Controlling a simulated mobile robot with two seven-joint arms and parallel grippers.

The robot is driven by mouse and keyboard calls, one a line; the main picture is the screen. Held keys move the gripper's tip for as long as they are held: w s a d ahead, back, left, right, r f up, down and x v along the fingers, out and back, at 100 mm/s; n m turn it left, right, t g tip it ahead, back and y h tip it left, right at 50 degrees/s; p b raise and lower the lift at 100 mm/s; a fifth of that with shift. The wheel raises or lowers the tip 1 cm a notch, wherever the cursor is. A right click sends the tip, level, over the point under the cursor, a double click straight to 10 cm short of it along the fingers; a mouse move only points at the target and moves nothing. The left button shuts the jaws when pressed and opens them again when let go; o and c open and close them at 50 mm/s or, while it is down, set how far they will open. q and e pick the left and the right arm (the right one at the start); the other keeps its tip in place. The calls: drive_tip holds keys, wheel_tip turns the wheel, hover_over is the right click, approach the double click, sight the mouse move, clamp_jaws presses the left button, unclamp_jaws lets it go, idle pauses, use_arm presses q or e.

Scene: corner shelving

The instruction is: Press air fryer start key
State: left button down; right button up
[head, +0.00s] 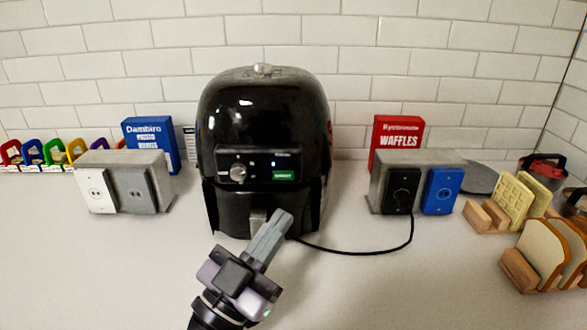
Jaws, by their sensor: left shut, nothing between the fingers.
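The black air fryer (262,110) stands upright in the middle of the counter against the tiled wall. Its front panel (225,160) carries a round silver knob (238,174), a small blue light and a green key (284,175) with white lettering too small to read surely. My left gripper (284,218) comes up from the bottom, in front of the fryer. Its fingers are shut with nothing between them. The fingertips appear just below the green key, over the lower drawer front and beside its handle (258,219). My right gripper is not in view.
A grey outlet box (140,160) stands left of the fryer, another (386,172) right. A black cord (350,253) runs from the fryer to the right box. Wooden racks with waffles (512,205) and bread (545,250) stand far right. The front counter is clear on both sides.

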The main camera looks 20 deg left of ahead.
use_arm(q)
drive_tip(key=shift+s, duration=0.15)
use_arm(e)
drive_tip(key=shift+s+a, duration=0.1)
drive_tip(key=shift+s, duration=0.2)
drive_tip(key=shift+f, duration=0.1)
use_arm(q)
drive_tip(key=b, duration=0.1)
approach(293, 166)
wheel_tip(293, 166, up, 2)
drive_tip(key=w+d, duration=0.1)
drive_tip(key=d, duration=0.2)
drive_tip(key=shift+w+a+r+b, duration=0.1)
drive_tip(key=shift+w+a+b, duration=0.1)
drive_tip(key=shift+w, duration=0.3)
drive_tip(key=shift+w+a+r+b, duration=0.1)
drive_tip(key=shift+w+a, duration=0.1)
drive_tip(key=shift+w, duration=0.25)
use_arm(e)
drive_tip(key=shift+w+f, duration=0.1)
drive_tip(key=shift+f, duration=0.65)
use_arm(q)
drive_tip(key=shift+w+a, duration=0.1)
drive_tip(key=shift+w, duration=0.3)
